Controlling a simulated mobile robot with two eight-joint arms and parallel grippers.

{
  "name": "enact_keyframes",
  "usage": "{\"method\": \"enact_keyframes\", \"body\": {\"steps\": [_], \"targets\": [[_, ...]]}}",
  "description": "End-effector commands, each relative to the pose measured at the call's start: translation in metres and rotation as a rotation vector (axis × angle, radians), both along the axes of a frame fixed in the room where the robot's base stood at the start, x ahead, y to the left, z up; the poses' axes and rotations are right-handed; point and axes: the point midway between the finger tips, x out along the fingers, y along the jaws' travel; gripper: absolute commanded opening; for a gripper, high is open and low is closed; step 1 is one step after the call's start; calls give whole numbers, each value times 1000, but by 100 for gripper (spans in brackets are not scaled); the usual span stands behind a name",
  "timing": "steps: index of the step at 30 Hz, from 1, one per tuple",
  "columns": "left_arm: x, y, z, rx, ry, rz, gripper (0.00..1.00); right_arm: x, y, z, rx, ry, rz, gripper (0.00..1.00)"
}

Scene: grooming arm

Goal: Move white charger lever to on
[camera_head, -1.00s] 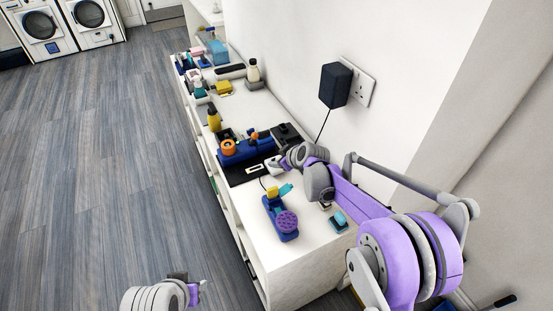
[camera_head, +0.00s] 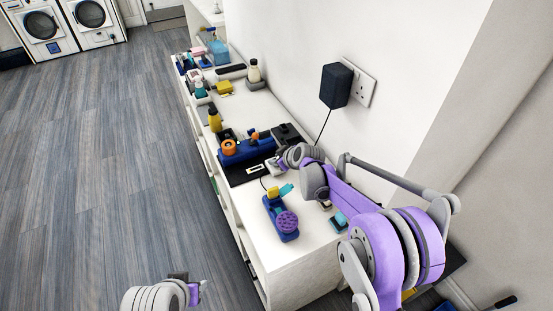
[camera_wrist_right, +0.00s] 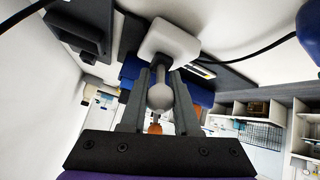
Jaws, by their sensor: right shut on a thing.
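The white charger (camera_wrist_right: 168,40) shows in the right wrist view as a pale rounded block with a cable. In the head view my right gripper (camera_head: 272,163) is over the black tray's wall-side edge, and my wrist hides most of the charger. My left gripper (camera_head: 194,290) is low in the head view over the floor, away from the counter; its jaws are unclear.
A blue holder with a purple brush (camera_head: 287,222) stands on the counter close to my right arm. A black tray (camera_head: 243,175) holds a blue block with an orange ring (camera_head: 228,147). A black adapter (camera_head: 336,86) on the wall has a hanging cable. Bottles stand farther back.

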Motion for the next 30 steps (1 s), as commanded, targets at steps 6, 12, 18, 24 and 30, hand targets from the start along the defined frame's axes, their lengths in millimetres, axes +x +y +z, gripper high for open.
{"method": "enact_keyframes", "body": {"steps": [6,12,18,24,30], "targets": [[0,0,1,0,0,0,45,0,0,1,-6,12,1,0],[1,0,6,0,-2,0,45,3,2,2,-33,78,1,0],[3,0,14,0,-6,0,45,7,3,4,-87,205,1,0],[5,0,25,0,-10,0,45,12,5,5,-143,345,1,0],[8,0,36,0,-16,0,45,15,6,4,-192,460,0,0]]}}
